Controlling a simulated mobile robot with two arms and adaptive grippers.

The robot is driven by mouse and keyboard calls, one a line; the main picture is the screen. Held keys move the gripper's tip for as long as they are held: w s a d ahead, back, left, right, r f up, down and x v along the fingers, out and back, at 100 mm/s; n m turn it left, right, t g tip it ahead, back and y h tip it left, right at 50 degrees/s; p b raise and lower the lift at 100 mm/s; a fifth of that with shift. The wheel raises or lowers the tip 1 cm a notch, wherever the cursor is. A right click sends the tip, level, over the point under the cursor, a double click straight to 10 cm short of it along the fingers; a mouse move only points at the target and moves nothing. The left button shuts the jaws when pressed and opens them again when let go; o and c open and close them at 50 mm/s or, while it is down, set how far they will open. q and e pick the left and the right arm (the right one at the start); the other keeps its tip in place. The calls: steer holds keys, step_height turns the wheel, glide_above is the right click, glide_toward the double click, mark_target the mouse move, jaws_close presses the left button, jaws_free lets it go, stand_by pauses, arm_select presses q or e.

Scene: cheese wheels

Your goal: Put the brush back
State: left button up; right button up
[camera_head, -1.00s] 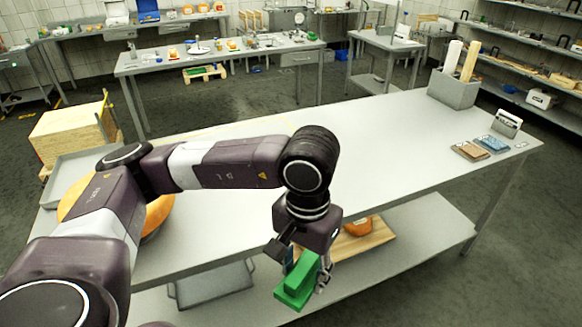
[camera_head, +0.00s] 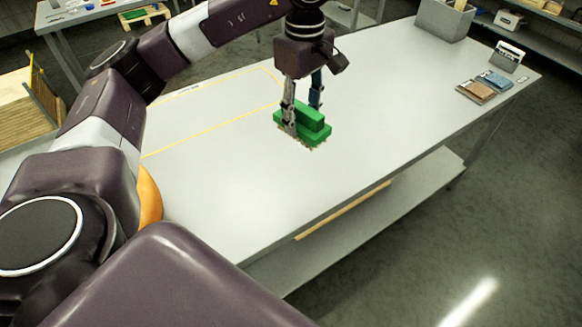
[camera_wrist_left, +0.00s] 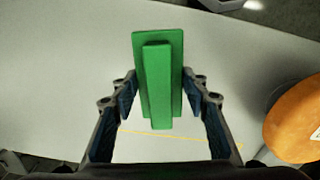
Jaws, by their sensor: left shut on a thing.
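The green brush (camera_head: 302,122) has a flat rectangular body with a raised block handle, and a pale edge of bristles shows below. My left gripper (camera_head: 302,112) points down and is shut on the brush's handle. The brush is over the grey table (camera_head: 380,110), right of a yellow outlined area (camera_head: 215,115). I cannot tell whether its bristles touch the tabletop. In the left wrist view the brush (camera_wrist_left: 158,80) lies lengthwise between the blue-padded fingers. My right gripper is not in view.
An orange cheese wheel (camera_head: 150,197) is partly hidden behind my arm at the left. A grey bin (camera_head: 445,20), a small card holder (camera_head: 507,56) and brown and blue packs (camera_head: 476,91) stand at the table's far right. The tabletop between is clear.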

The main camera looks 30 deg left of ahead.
arm_select(q)
steer(key=a+r+n, duration=0.1)
steer(key=n, duration=0.1)
steer(key=w+a+r+n, duration=0.1)
steer(key=w+r+n, duration=0.1)
steer(key=n, duration=0.1)
steer(key=shift+w+a+n, duration=0.1)
steer(key=shift+a+n, duration=0.2)
steer(key=shift+a, duration=0.1)
steer(key=shift+w+a+n, duration=0.1)
steer(key=shift+a+n, duration=0.2)
steer(key=shift+a, duration=0.05)
step_height(320, 180, down, 6)
steer(key=shift+r+b, duration=0.1)
steer(key=shift+b, duration=0.65)
step_height(320, 180, down, 10)
steer(key=shift+a+f+p, duration=0.1)
steer(key=shift+f+p, duration=0.1)
steer(key=shift+p, duration=1)
step_height(320, 180, down, 3)
steer(key=shift+f+p, duration=0.2)
steer(key=shift+p, duration=0.2)
steer(key=shift+f, duration=0.15)
steer(key=shift+w, duration=0.1)
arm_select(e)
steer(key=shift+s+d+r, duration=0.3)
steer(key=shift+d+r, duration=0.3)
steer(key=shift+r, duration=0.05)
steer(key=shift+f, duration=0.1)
